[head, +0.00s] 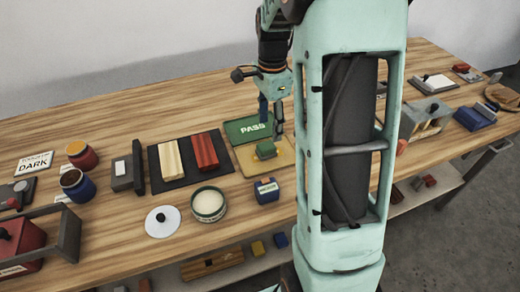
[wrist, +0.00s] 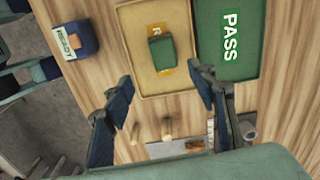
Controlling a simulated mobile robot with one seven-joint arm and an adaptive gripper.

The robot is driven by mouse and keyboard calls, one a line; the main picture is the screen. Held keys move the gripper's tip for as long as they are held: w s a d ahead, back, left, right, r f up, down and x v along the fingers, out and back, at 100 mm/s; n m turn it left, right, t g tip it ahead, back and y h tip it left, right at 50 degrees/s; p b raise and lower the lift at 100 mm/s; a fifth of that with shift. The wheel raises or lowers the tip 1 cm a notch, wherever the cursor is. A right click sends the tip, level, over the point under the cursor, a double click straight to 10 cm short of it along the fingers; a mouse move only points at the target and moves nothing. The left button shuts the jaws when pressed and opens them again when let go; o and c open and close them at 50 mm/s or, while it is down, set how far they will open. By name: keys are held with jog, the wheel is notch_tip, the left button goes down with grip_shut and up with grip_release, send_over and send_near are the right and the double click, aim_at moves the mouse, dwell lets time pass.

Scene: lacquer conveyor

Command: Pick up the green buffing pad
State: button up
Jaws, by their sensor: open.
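The green buffing pad (head: 266,149) is a small block lying on a tan tray (head: 248,166) in the head view. In the wrist view the pad (wrist: 161,52) lies across a yellow label on the tan tray (wrist: 138,20). My gripper (head: 271,122) hangs over the pad area, beside the green PASS tray (head: 240,135). In the wrist view my gripper (wrist: 161,78) has its two dark fingers spread wide and empty. The pad shows beyond the fingertips, between their lines, and is not touched. The exact height gap cannot be told.
A blue box labelled READY (wrist: 75,40) stands close beside the tan tray; it also shows in the head view (head: 266,191). A round tin (head: 208,205) and a dark mat (head: 159,182) with cream and red blocks lie to the left.

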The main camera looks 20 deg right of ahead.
aim_at(266, 146)
notch_tip(266, 146, down, 4)
jog(key=shift+w+a+f, duration=0.1)
jog(key=shift+f, duration=0.85)
jog(key=shift+w+a+f, duration=0.15)
jog(key=shift+f, duration=0.75)
jog(key=shift+w+a+f, duration=0.1)
jog(key=shift+f, duration=0.85)
jog(key=c, duration=1.2)
